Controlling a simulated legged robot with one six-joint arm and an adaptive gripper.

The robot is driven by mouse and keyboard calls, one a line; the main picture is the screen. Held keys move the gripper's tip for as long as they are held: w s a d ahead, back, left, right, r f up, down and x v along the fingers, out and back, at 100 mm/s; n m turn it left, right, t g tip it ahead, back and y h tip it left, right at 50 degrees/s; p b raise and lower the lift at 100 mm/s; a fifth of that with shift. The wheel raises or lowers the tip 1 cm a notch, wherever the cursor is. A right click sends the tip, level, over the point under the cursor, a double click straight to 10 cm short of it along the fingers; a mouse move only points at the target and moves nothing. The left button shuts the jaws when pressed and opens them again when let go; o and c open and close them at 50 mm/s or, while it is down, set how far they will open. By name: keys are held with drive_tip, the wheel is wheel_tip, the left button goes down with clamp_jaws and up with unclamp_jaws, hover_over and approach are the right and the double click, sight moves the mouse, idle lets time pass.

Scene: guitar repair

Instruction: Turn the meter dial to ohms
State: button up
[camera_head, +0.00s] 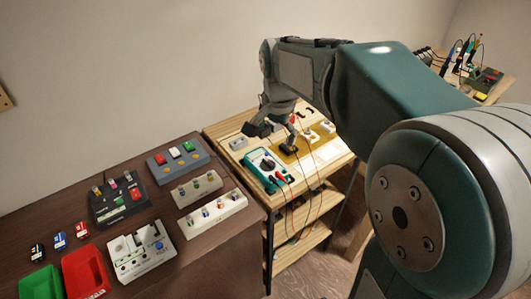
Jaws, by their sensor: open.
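The meter (252,177) is a teal box with a dark face, lying on the light wooden bench (218,133) in the middle of the view. Its round dark dial (267,163) is on the face, and the setting is too small to read. Red and black plugs with leads sit at its near right end. My gripper (271,140) is open, its fingers spread, above and behind the meter. It looks empty and apart from the dial, but the exact gap cannot be told.
Left of the bench, a dark brown table (190,237) holds pedal-like boxes, a white panel (141,251), a green bin (40,284) and a red bin (86,273). Thin leads (311,200) hang down over the bench's front.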

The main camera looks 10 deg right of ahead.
sight(268, 161)
drive_tip(key=w+f+m+g, duration=0.2)
drive_tip(key=w+f+m, duration=0.2)
drive_tip(key=w+f, duration=0.3)
drive_tip(key=f, duration=0.6)
drive_tip(key=w+f, duration=0.1)
drive_tip(key=f, duration=0.2)
drive_tip(key=shift+d+f, duration=0.1)
drive_tip(key=shift+f, duration=0.3)
drive_tip(key=shift+c, duration=0.3)
drive_tip(key=c, duration=1.1)
